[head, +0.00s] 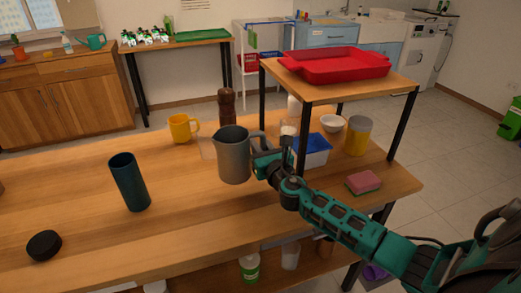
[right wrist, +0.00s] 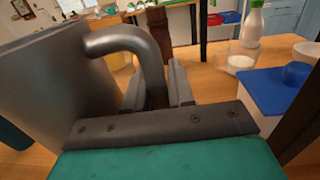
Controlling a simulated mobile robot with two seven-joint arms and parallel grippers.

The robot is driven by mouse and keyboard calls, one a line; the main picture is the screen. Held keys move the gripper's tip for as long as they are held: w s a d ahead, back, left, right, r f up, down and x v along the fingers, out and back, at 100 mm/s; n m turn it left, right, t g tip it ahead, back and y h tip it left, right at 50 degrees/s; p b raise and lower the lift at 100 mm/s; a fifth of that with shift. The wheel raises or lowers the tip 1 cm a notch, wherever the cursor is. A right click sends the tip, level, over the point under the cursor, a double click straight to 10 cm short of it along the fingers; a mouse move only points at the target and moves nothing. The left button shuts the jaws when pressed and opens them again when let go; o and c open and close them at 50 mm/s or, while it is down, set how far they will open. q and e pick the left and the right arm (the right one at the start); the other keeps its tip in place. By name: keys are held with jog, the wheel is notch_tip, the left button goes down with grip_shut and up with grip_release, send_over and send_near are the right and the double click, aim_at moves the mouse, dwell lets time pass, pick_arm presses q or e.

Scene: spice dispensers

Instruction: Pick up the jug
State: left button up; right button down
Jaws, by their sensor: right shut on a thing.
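The grey jug (head: 234,157) stands upright over the wooden table in the head view, its handle on the right side. I cannot tell whether its base touches the table. My right gripper (head: 264,158) is shut on the jug's handle. In the right wrist view the jug's body (right wrist: 62,92) fills the left side, and its curved handle (right wrist: 128,40) runs down between the two fingers of my right gripper (right wrist: 158,88). My left gripper is not in view.
A dark green cup (head: 129,182) and a black lid (head: 43,245) are on the table at left. A yellow mug (head: 183,128) and brown grinder (head: 227,107) stand behind the jug. A raised shelf (head: 398,80), blue-lidded box (head: 313,149) and sponge (head: 363,182) are right.

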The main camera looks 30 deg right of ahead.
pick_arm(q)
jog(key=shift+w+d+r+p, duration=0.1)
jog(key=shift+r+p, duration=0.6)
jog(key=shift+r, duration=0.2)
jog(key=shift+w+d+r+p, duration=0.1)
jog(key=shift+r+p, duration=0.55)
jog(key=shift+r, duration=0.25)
pick_arm(e)
notch_tip(320, 180, up, 13)
jog(key=shift+f, duration=0.2)
